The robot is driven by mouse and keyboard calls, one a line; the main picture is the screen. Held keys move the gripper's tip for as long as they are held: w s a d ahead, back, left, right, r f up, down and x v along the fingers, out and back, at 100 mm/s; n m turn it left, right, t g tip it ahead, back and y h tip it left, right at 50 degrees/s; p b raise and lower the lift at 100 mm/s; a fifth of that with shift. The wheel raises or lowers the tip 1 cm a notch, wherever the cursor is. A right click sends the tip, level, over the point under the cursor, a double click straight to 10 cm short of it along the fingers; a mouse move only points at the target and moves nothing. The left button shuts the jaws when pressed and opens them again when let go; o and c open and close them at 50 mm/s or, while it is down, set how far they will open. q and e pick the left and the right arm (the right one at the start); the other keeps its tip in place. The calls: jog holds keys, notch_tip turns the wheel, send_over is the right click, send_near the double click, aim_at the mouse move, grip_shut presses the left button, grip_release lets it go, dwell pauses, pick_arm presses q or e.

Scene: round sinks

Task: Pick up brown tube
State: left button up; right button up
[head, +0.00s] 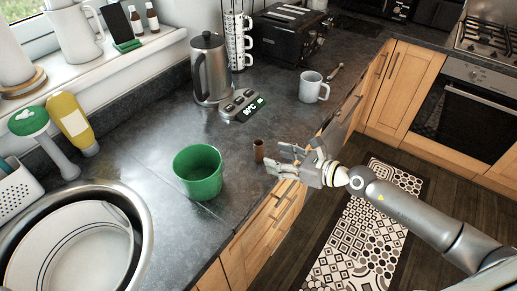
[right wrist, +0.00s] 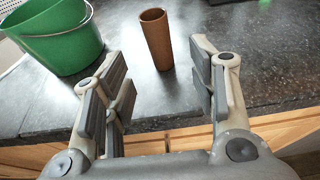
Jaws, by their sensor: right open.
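The brown tube (head: 258,151) stands upright on the dark countertop near its front edge, just right of the green bucket. It also shows in the right wrist view (right wrist: 156,40), ahead of my jaws and centred between them. My right gripper (head: 283,160) reaches in from the right at the counter edge, close to the tube. In the right wrist view its fingers (right wrist: 158,88) are spread apart, with nothing between the pads. The tube appears a little beyond the fingertips, not touching them. My left gripper is in neither view.
A green bucket (head: 198,172) stands left of the tube. A kettle (head: 208,68) with its base unit (head: 243,104), a white mug (head: 313,87) and a black toaster (head: 285,32) stand farther back. A round sink (head: 140,215) is at left. The counter behind the tube is clear.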

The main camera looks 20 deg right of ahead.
aim_at(262, 155)
jog(key=shift+p+x, duration=0.5)
jog(key=shift+x, duration=2.8)
jog(key=shift+f, duration=0.15)
jog(key=shift+d, duration=0.1)
jog(key=shift+c, duration=0.2)
jog(key=c, duration=0.8)
